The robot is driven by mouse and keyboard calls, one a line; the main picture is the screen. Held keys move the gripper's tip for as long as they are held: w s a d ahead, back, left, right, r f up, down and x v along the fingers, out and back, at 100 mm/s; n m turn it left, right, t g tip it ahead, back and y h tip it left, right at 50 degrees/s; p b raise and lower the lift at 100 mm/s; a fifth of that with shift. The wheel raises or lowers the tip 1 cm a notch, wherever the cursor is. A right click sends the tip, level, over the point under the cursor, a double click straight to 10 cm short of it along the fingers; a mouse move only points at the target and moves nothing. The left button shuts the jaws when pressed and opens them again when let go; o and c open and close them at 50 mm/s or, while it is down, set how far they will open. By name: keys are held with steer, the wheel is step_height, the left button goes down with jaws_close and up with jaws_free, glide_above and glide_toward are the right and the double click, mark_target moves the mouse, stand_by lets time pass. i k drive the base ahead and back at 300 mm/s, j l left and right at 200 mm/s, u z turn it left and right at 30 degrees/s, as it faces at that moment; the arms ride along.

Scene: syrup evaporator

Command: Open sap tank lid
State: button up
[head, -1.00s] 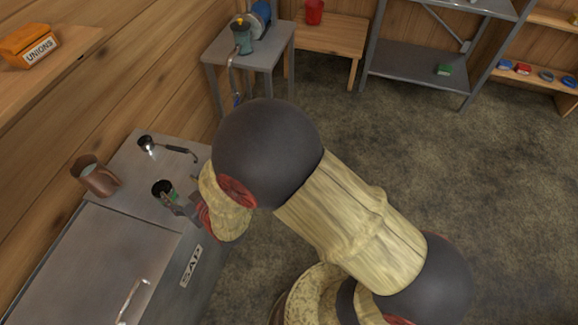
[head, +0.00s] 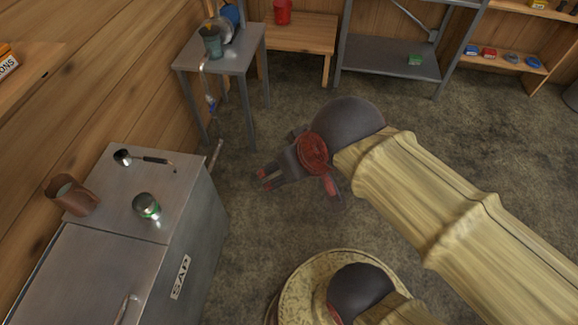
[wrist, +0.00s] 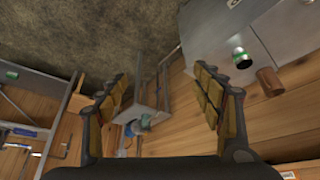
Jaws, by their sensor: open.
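The sap tank (head: 185,258) is a grey metal box with a SAP label on its front, at the lower left of the head view. Its lid (head: 75,275) lies flat and shut, with a metal bar handle (head: 128,308) near the front edge. The tank top also shows at the upper right of the wrist view (wrist: 220,30). My gripper (head: 264,180) is open and empty, held over the floor to the right of the tank, apart from it. In the wrist view its two padded fingers (wrist: 160,100) stand wide apart.
On the tank's fixed top stand a copper mug (head: 73,196), a green-banded can (head: 147,206) and a ladle (head: 145,159). A metal side table (head: 222,60) with a blue-grey jug (head: 211,42) stands behind. Open floor lies to the right, with shelves at the back.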

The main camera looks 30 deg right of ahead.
mark_target(89, 276)
steer(key=u, duration=2)
steer(key=i+l+u, duration=0.25)
steer(key=i+l, duration=0.1)
